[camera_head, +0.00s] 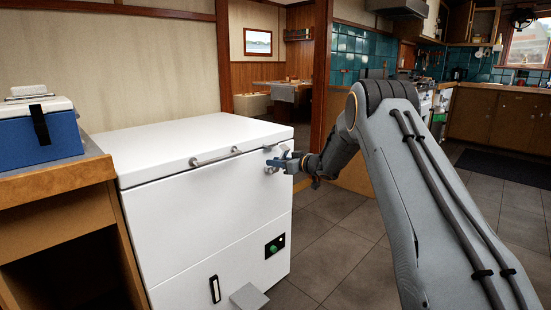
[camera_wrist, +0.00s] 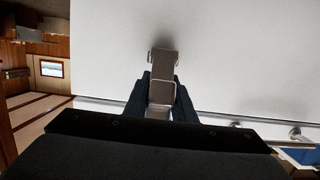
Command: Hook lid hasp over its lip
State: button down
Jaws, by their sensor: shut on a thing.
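A white chest freezer (camera_head: 200,205) stands with its lid (camera_head: 190,140) down. My gripper (camera_head: 283,162) is at the front right corner, near the lid seam. In the wrist view my gripper's dark fingers (camera_wrist: 161,103) are shut on a pale metal strap, the hasp (camera_wrist: 161,88). The hasp lies between them, its far end against the white freezer front. Small bracket-like edges show beside that far end. The lip is not clearly distinct there, and I cannot tell whether the hasp is over it. In the head view the fingers partly hide the hasp.
A lid handle (camera_head: 215,158) runs along the lid's front edge, left of my gripper. A green button panel (camera_head: 275,245) and a grey ledge (camera_head: 248,296) are lower on the freezer. A blue cooler (camera_head: 40,140) sits on a wooden cabinet at left. Tiled floor at right is clear.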

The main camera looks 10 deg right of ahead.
jog(key=shift+w, duration=0.1)
dwell(0.5)
jog(key=c, duration=1.5)
grip_release()
jog(key=shift+p+v, duration=0.8)
jog(key=shift+v, duration=3.05)
jog(key=shift+r, duration=0.15)
